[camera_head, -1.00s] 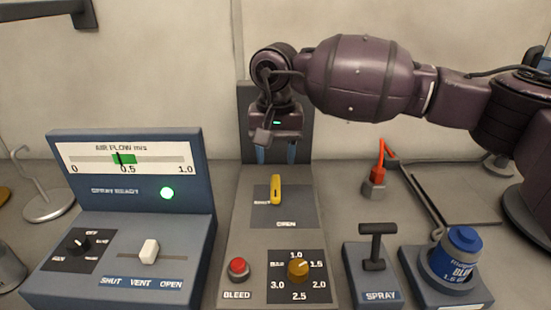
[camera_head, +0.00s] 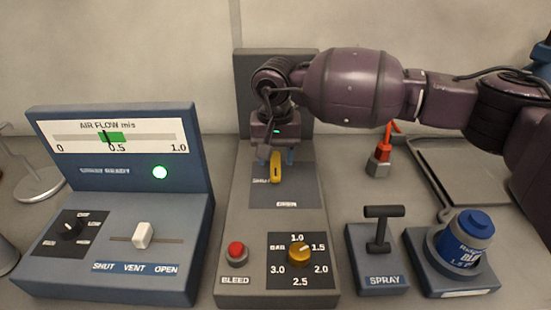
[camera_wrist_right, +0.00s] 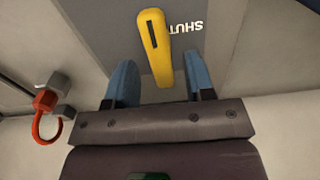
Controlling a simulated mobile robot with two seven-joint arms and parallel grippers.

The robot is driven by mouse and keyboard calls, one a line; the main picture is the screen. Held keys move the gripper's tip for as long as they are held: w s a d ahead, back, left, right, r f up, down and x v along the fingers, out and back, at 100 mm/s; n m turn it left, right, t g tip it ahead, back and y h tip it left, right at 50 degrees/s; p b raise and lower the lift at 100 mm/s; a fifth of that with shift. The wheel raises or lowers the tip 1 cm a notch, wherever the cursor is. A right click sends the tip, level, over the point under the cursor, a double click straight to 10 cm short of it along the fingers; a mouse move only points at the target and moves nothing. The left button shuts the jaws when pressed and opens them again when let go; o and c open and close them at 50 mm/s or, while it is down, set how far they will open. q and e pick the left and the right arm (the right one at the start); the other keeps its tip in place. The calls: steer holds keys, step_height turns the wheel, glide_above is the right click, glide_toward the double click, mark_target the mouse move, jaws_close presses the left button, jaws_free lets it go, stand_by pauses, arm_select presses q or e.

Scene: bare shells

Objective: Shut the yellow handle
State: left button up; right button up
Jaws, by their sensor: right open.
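The yellow handle (camera_head: 275,168) stands on a dark plate (camera_head: 285,190) of the grey middle console, lying along the console's length, with "SHUT" to its left and "OPEN" at the plate's near edge. My right gripper (camera_head: 276,156) is at the handle's far end, fingers pointing down, and partly hides it. In the right wrist view the yellow handle (camera_wrist_right: 155,45) extends between the two open blue fingers (camera_wrist_right: 160,85), with a gap on both sides. My left gripper is not in view.
The console also carries a red BLEED button (camera_head: 236,250) and an amber dial (camera_head: 298,254). A blue air flow panel (camera_head: 120,200) is at left. A SPRAY lever (camera_head: 380,230) and blue canister (camera_head: 468,235) are at right. A red hook (camera_head: 382,155) stands behind them.

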steer(key=shift+f, duration=0.7)
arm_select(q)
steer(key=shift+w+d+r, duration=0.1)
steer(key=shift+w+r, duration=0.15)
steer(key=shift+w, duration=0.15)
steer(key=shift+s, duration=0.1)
arm_select(e)
steer(key=shift+c, duration=0.3)
jaws_close()
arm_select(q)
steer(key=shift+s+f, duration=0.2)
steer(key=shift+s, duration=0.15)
